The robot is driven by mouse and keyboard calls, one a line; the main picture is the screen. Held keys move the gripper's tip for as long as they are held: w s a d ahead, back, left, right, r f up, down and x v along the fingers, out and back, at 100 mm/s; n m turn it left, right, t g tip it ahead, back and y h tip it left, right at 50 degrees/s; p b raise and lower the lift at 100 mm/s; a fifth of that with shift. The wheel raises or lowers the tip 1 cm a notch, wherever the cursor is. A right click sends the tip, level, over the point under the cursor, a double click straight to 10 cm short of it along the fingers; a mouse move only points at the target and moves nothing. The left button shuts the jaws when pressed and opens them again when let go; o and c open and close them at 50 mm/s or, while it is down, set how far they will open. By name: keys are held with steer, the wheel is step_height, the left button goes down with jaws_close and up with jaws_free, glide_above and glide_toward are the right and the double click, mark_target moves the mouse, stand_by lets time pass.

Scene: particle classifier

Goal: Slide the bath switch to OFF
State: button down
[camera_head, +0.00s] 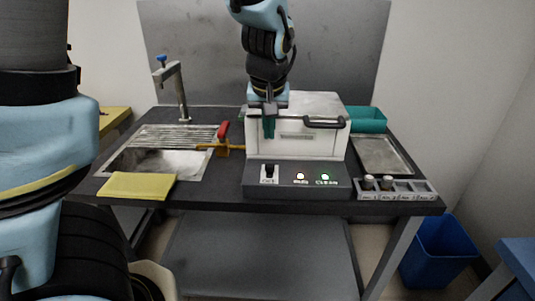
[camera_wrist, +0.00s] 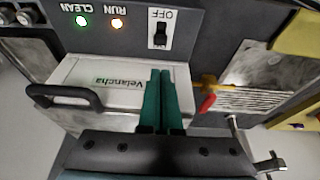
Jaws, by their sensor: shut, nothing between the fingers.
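The bath switch (camera_head: 269,173) is a small black lever on a white plate at the left of the grey front panel. In the wrist view the switch (camera_wrist: 160,33) shows upside down, with the word OFF on its plate. Its exact lever position is too small to tell for sure. My gripper (camera_head: 268,127) is shut and empty, with green fingers pointing down in front of the upper left of the white machine (camera_head: 300,145). In the wrist view the fingertips (camera_wrist: 160,74) point toward the switch and are apart from it.
A lit RUN lamp (camera_head: 300,176) and green CLEAN lamp (camera_head: 325,177) sit right of the switch. A black handle (camera_head: 324,123) juts from the machine. A red-handled valve (camera_head: 223,132) is left of it; a yellow cloth (camera_head: 137,186) lies front left. A vial rack (camera_head: 396,190) stands right.

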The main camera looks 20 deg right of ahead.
mark_target(270, 168)
steer(key=x, duration=1)
steer(key=shift+s, duration=0.1)
